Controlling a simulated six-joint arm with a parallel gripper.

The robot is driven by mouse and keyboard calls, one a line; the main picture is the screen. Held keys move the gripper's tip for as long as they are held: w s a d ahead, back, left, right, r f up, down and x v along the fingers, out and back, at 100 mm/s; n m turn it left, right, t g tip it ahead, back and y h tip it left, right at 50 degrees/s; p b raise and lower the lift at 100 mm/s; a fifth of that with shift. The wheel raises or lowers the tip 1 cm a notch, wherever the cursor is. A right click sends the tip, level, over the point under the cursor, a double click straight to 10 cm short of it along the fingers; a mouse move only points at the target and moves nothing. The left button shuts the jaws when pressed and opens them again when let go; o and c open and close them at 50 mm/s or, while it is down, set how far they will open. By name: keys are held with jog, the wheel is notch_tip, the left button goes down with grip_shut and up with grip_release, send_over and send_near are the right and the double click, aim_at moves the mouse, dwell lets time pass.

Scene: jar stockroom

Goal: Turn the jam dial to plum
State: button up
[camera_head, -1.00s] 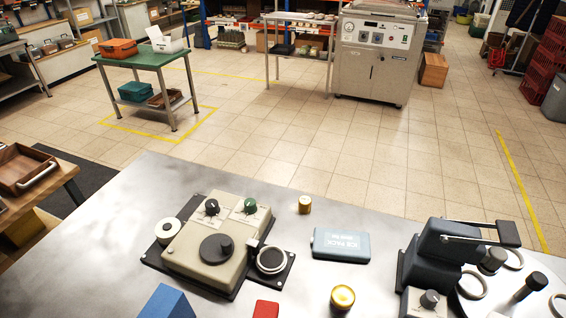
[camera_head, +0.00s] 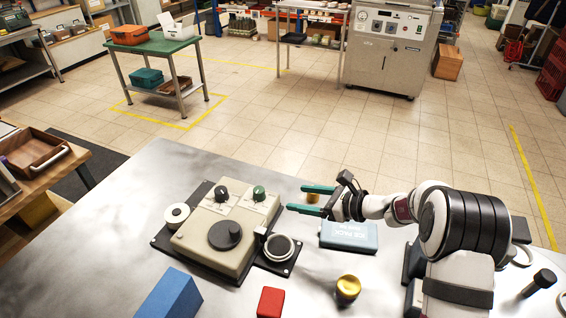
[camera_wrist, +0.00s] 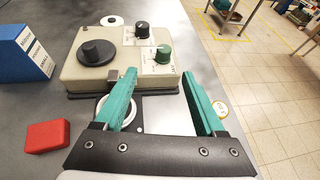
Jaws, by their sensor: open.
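A beige control box (camera_head: 192,243) stands on the metal bench. It carries a green knob (camera_head: 259,193), a small black knob (camera_head: 221,191) and a wide black knob (camera_head: 225,235). The wrist view shows the green knob (camera_wrist: 163,54), small black knob (camera_wrist: 142,29) and wide knob (camera_wrist: 97,52), with pale printed scales around the two small knobs. The lettering is too small to read, so I cannot tell which is the jam dial. My gripper (camera_head: 297,199) is open and empty, right of the box, its teal fingers pointing toward it. In the wrist view, the green knob appears beyond and between the fingertips (camera_wrist: 160,74).
A blue ice pack (camera_head: 348,237) lies under my arm's reach.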

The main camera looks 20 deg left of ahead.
aim_at(261, 191)
jog(key=x, duration=1.1)
jog(key=w+x, duration=0.1)
jog(key=x, duration=0.4)
jog(key=shift+f, duration=0.35)
grip_shut()
